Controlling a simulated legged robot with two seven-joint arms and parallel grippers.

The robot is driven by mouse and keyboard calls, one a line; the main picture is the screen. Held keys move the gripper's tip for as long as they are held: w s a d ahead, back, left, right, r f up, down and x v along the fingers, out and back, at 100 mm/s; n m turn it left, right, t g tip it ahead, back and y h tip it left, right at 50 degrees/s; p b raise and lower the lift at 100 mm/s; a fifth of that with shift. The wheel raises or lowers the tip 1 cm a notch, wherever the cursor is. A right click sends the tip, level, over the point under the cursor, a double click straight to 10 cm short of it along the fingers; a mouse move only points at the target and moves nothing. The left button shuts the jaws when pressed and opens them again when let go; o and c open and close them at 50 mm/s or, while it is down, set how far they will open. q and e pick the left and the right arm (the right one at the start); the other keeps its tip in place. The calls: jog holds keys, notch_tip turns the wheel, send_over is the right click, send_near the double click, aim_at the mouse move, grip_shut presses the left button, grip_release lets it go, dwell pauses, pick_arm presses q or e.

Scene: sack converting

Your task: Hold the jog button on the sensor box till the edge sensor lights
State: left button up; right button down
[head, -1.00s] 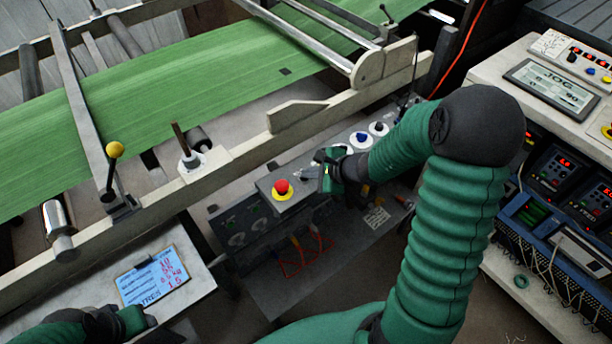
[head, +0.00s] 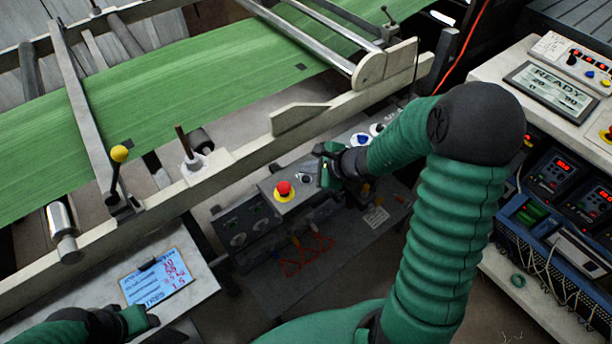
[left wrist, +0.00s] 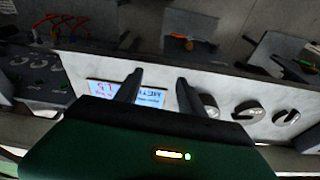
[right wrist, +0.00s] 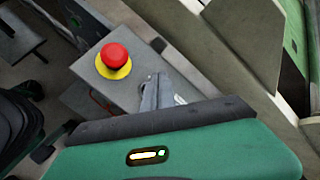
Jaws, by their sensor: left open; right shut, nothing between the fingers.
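The grey sensor box (head: 267,187) sits below the machine's side rail, with a red mushroom button (head: 283,189) on a yellow collar. A small round dark button (head: 304,179) shows beside it; its label cannot be read. My right gripper (head: 321,172) is shut and empty, just right of that button, seemingly apart from it. In the right wrist view its closed fingers (right wrist: 156,92) are over the box, beside the red button (right wrist: 115,57). My left gripper (left wrist: 158,83) is open and empty near the note card. I cannot identify the edge sensor or any light on it.
A panel display (head: 552,91) at right reads READY. A yellow-knobbed lever (head: 119,155) and a white bracket with an upright rod (head: 194,165) stand on the rail. A note card (head: 158,275) lies lower left.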

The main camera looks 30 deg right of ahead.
aim_at(307, 179)
pick_arm(q)
jog(key=p+v, duration=0.2)
jog(key=v, duration=0.1)
jog(key=shift+w+r+p, duration=0.35)
jog(key=shift+w+p, duration=0.05)
pick_arm(e)
notch_tip(307, 179, up, 4)
jog(key=shift+r, duration=0.25)
pick_arm(q)
jog(key=shift+f, duration=0.1)
pick_arm(e)
jog(key=shift+f, duration=0.1)
pick_arm(q)
jog(key=p+v, duration=0.2)
jog(key=w+p+v, duration=0.1)
jog(key=p+v, duration=0.1)
pick_arm(e)
jog(key=s+a+r+n+g+h, duration=0.1)
jog(key=s+a+n+g, duration=0.2)
jog(key=n, duration=0.9)
jog(key=s+a+r+n+g+h, duration=0.1)
jog(key=s+a+r+n+g, duration=0.1)
jog(key=s+a+n, duration=0.6)
jog(key=s+n+g, duration=0.1)
jog(key=s+n, duration=0.2)
jog(key=s, duration=0.1)
jog(key=shift+s+a+n+h, duration=0.15)
jog(key=shift+a+n+h, duration=0.15)
jog(key=shift+n, duration=0.1)
